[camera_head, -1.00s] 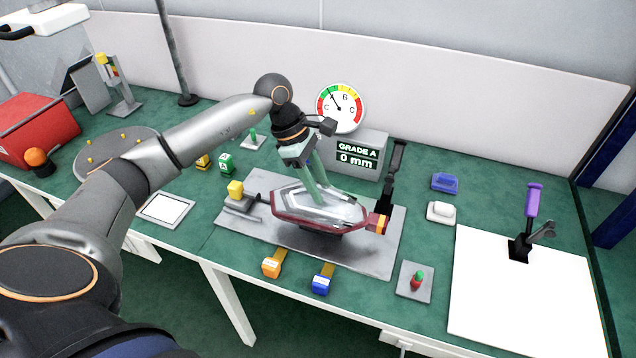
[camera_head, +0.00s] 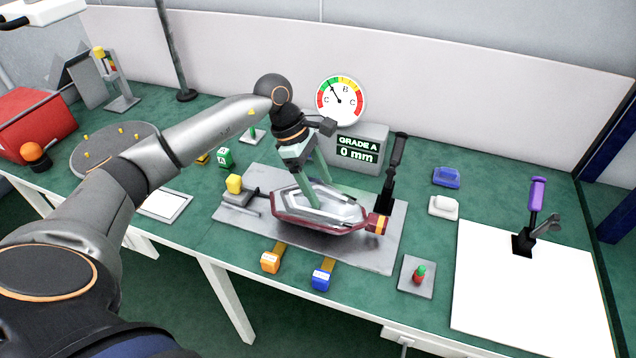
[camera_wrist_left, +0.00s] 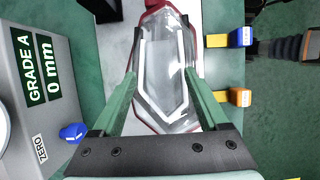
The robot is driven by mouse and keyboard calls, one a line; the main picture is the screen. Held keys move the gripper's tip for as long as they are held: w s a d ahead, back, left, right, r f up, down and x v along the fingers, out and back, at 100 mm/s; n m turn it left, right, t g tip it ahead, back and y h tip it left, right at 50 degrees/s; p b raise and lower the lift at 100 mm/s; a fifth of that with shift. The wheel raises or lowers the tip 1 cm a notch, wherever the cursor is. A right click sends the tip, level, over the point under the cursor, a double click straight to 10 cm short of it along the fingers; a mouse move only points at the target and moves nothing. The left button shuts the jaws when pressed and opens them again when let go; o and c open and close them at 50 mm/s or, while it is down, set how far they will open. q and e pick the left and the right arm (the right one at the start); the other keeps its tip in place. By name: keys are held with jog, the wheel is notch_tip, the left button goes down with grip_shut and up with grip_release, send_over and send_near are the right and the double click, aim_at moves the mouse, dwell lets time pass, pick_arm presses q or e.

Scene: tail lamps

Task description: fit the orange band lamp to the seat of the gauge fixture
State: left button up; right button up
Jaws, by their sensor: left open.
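The lamp (camera_head: 345,212) has a clear lens and a dark red rim, with an orange-yellow patch at its right end. It lies over the grey plate of the gauge fixture (camera_head: 368,257); the seat beneath is hidden, so I cannot tell how fully it sits. My left gripper (camera_head: 340,200) is open above it, with its green fingers spread apart. In the left wrist view the gripper (camera_wrist_left: 160,80) has a finger on each side of the lens (camera_wrist_left: 165,65). I cannot tell whether they touch it. My right gripper is out of view.
A black-handled clamp (camera_head: 393,175) stands upright behind the lamp's right end. The gauge box (camera_head: 372,140) reads GRADE A, 0 mm.

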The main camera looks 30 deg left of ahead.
pick_arm(q)
jog(key=shift+f, duration=0.1)
jog(key=v, duration=1.2)
jog(key=shift+r, duration=0.3)
jog(key=shift+a, duration=0.1)
